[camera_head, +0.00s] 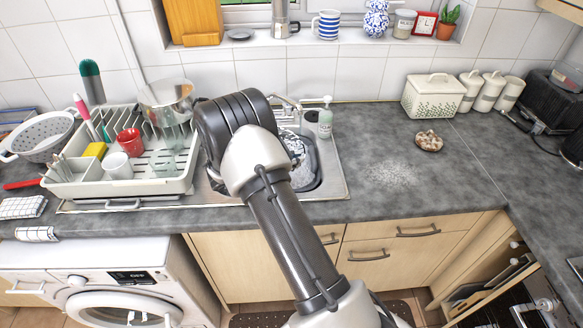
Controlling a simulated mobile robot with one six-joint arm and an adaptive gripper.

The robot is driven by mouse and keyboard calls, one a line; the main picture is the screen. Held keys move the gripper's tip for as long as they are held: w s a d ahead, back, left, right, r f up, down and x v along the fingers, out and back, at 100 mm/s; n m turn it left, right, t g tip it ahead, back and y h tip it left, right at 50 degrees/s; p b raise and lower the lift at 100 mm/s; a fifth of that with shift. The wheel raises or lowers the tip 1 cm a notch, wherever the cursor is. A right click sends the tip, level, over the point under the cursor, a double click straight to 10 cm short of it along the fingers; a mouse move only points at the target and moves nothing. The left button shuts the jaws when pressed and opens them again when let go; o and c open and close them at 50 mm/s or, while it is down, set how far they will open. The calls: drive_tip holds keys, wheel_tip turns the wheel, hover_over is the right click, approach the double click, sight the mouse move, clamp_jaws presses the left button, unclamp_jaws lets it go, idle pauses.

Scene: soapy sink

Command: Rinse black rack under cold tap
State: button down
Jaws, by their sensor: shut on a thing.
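The steel sink (333,184) is in the middle of the head view, with its basin partly behind my arm. Pale foam or suds and a dark curved shape show inside the basin; I cannot tell whether the dark shape is the black rack or the basin wall. The chrome tap (288,104) stands at the back of the sink, partly hidden by my arm. My arm reaches up from the bottom to the sink and ends in a dark, ribbed part. My gripper is hidden behind it, and so is whatever it holds. I see no running water.
A cream dish rack (120,188) with a red mug (130,141), a white mug and a pot fills the left drainer. The worktop (400,215) to the right is mostly clear, with a pale speckled patch.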

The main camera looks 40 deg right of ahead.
sight(301, 145)
drive_tip(key=w+d+b, duration=0.1)
drive_tip(key=w+d, duration=0.1)
drive_tip(key=w+d+f+b, duration=0.1)
drive_tip(key=w+d+b, duration=0.1)
drive_tip(key=shift+d+f, duration=0.15)
drive_tip(key=shift+f, duration=0.05)
drive_tip(key=shift+w+d+f+b, duration=0.15)
drive_tip(key=shift+w+d+b, duration=0.1)
drive_tip(key=shift+w+d, duration=0.55)
drive_tip(key=shift+w+d+f+b, duration=0.15)
drive_tip(key=shift+w+d+b, duration=0.05)
drive_tip(key=shift+w+d, duration=0.6)
drive_tip(key=shift+s+d, duration=0.1)
drive_tip(key=shift+s, duration=0.05)
drive_tip(key=shift+s+d+p, duration=0.3)
drive_tip(key=shift+d+p, duration=0.05)
drive_tip(key=shift+a, duration=0.1)
drive_tip(key=shift+s+a+r+p, duration=0.1)
drive_tip(key=shift+s+a+p, duration=0.65)
drive_tip(key=shift+s+a, duration=0.2)
drive_tip(key=shift+s+a+p, duration=0.95)
drive_tip(key=shift+s+a, duration=0.85)
drive_tip(key=shift+a, duration=0.1)
